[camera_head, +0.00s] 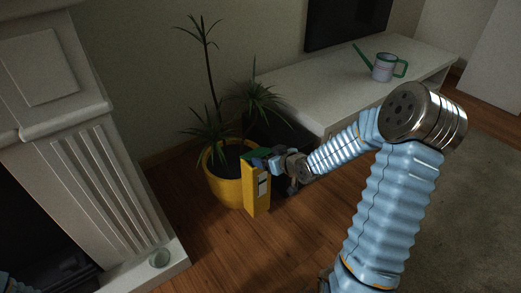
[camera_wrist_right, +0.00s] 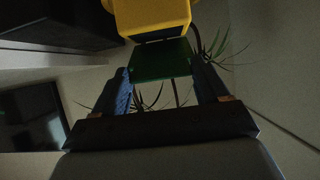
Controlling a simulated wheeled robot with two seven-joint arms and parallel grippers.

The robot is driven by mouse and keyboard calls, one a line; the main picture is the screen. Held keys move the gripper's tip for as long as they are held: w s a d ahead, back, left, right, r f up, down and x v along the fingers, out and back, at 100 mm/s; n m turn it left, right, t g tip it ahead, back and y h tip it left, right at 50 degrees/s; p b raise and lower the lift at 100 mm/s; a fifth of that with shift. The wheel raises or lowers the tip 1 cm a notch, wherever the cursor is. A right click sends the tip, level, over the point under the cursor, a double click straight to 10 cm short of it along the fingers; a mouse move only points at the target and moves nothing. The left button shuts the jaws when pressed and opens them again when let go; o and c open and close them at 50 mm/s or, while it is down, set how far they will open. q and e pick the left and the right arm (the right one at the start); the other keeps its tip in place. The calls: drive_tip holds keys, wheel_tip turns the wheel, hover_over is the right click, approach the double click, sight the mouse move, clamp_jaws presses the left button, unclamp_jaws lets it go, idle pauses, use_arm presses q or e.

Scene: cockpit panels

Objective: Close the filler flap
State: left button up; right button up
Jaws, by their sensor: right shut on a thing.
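The yellow filler box (camera_head: 250,197) stands upright at the front right of the yellow plant pot (camera_head: 221,187), with a pale panel on its side. The green flap (camera_head: 257,153) is at the top of the box. My right gripper (camera_head: 271,165) comes in from the right at the box top, shut on the flap. In the right wrist view the flap (camera_wrist_right: 160,60) lies between the two fingers, with the yellow box (camera_wrist_right: 150,16) just beyond it. The flap's exact angle and hinge are hard to see. My left gripper is not in view.
Spiky plants (camera_head: 207,90) rise from the pot, leaves close to my right gripper. A white low bench (camera_head: 330,85) with a watering can (camera_head: 384,67) stands behind. A white fireplace (camera_head: 75,130) is at left. The wooden floor in front is clear.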

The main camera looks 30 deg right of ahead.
drive_tip(key=f+b, duration=0.1)
drive_tip(key=f, duration=0.1)
drive_tip(key=s+f+b, duration=0.1)
drive_tip(key=f+b, duration=0.2)
drive_tip(key=shift+s+f, duration=0.3)
drive_tip(key=shift+s, duration=0.05)
drive_tip(key=o, duration=1.5)
drive_tip(key=shift+w, duration=0.1)
drive_tip(key=shift+r, duration=0.1)
